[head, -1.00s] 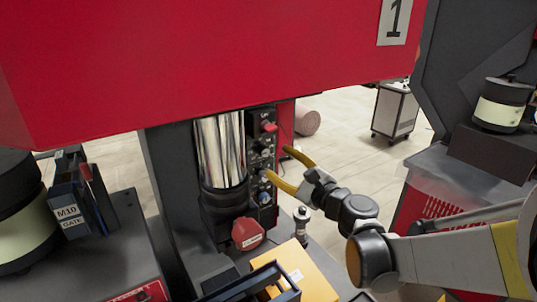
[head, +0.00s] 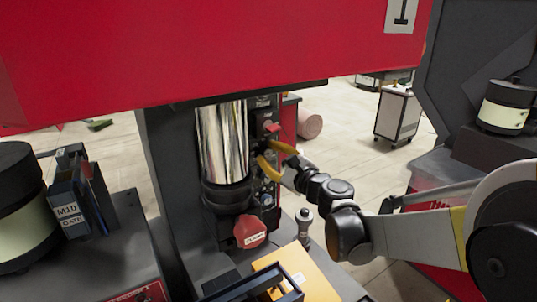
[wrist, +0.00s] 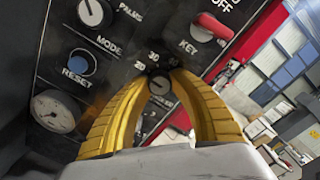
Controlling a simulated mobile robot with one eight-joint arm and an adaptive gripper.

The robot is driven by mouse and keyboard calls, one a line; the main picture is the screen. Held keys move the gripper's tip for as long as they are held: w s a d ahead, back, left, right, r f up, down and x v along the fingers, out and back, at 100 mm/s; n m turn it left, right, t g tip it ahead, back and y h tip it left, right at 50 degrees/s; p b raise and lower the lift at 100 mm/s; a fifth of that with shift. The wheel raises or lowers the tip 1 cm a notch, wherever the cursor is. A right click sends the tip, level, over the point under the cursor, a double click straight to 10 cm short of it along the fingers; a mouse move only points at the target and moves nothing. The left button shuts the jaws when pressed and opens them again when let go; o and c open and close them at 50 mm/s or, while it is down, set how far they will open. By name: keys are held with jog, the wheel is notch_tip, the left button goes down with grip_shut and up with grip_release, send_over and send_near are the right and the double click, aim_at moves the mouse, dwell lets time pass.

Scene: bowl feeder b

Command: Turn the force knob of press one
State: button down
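The force knob is a small black knob (wrist: 160,85) on the dark control panel of press one, with the scale marks 20 and 30 beside it in the wrist view. My gripper (wrist: 160,76) has its two yellow fingers on either side of this knob, with the tips close against it. In the head view my gripper (head: 264,153) reaches the panel (head: 262,130) from the right, and the knob is hidden behind the fingers. Press one is the red machine (head: 200,50) with the plate marked 1 (head: 401,14).
Around the knob are the MODE knob (wrist: 90,12), the blue RESET button (wrist: 80,64), a round gauge (wrist: 54,111) and the red KEY switch (wrist: 212,27). A shiny cylinder (head: 222,142) stands left of the panel, and a red mushroom button (head: 249,231) sits below.

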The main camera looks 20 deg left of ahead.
jog(key=shift+n, duration=0.4)
jog(key=n, duration=0.3)
jog(key=shift+n, duration=0.3)
jog(key=shift+n+h, duration=0.3)
jog(key=shift+n, duration=1.8)
jog(key=c, duration=1.1)
grip_release()
jog(key=shift+o, duration=0.2)
